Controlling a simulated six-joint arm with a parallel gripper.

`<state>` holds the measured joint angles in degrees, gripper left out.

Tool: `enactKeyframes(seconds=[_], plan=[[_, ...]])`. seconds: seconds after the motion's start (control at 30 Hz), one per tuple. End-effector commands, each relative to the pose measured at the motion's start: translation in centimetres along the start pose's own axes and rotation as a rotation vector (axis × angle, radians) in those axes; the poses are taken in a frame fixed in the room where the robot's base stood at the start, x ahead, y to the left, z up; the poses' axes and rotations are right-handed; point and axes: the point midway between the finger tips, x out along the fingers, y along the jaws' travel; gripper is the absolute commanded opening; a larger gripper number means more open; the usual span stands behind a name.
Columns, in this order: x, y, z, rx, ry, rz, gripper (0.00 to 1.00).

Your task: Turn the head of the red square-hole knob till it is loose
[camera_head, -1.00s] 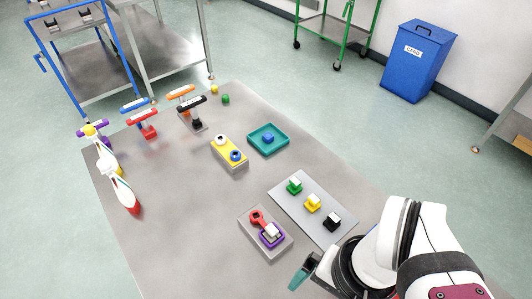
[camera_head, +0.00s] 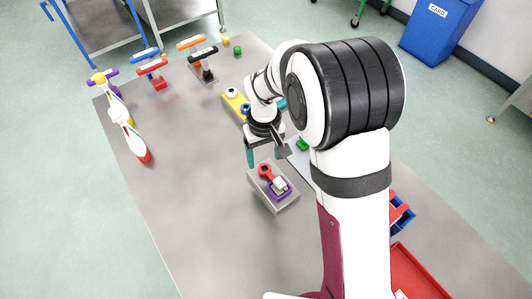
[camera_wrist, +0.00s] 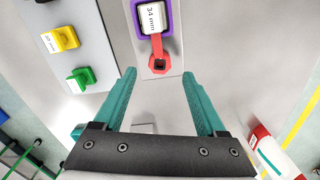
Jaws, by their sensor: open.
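The red square-hole knob (camera_head: 265,171) sits on a grey metal block (camera_head: 264,192) on the table. Its head with a dark hole also shows in the wrist view (camera_wrist: 159,64), with a red arm reaching towards a purple square frame (camera_wrist: 139,10). The frame surrounds a white-topped piece labelled 34 mm (camera_wrist: 151,18). My gripper (camera_head: 265,155) is open and empty, pointing down near the knob's head on the side away from the purple frame. In the wrist view its teal fingertips (camera_wrist: 159,74) stand apart to either side, with the head just beyond them.
A grey plate with a yellow piece (camera_wrist: 62,38) and a green piece (camera_wrist: 81,78) lies beside the block. A yellow block (camera_head: 233,101) stands behind my gripper. The table left of the block is clear.

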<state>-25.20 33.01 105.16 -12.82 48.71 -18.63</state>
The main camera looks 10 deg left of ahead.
Motion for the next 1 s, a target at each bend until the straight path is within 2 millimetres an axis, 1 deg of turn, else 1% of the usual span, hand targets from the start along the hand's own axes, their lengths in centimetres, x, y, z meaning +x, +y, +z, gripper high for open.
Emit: enactKeyframes(seconds=[0.03, 0.1, 0.2, 0.37, 0.57, 0.6, 0.67, 0.7, 0.77, 0.8, 0.87, 1.0], plan=[[1.2, 0.0, 0.1, 0.0, -0.005, 0.0, 0.74], [2.5, 0.0, 0.1, 0.002, -0.003, -0.001, 0.74], [3.8, 0.0, 0.1, 0.001, -0.002, 0.0, 0.74], [4.6, 0.0, 0.0, 0.002, 0.0, 0.0, 0.74], [4.6, 0.0, 0.0, 0.003, 0.0, 0.0, 0.74], [4.6, 0.0, 0.0, 0.003, 0.0, 0.0, 0.72], [4.6, 0.0, 0.0, 0.003, 0.0, 0.0, 0.61], [4.6, 0.0, 0.0, 0.003, 0.0, 0.0, 0.54], [4.6, 0.0, 0.0, 0.003, 0.0, 0.0, 0.43], [4.6, 0.0, 0.0, 0.003, 0.001, 0.0, 0.36], [4.6, 0.0, 0.0, 0.002, 0.001, 0.0, 0.25], [4.6, 0.0, 0.0, 0.003, 0.001, 0.0, 0.0]])
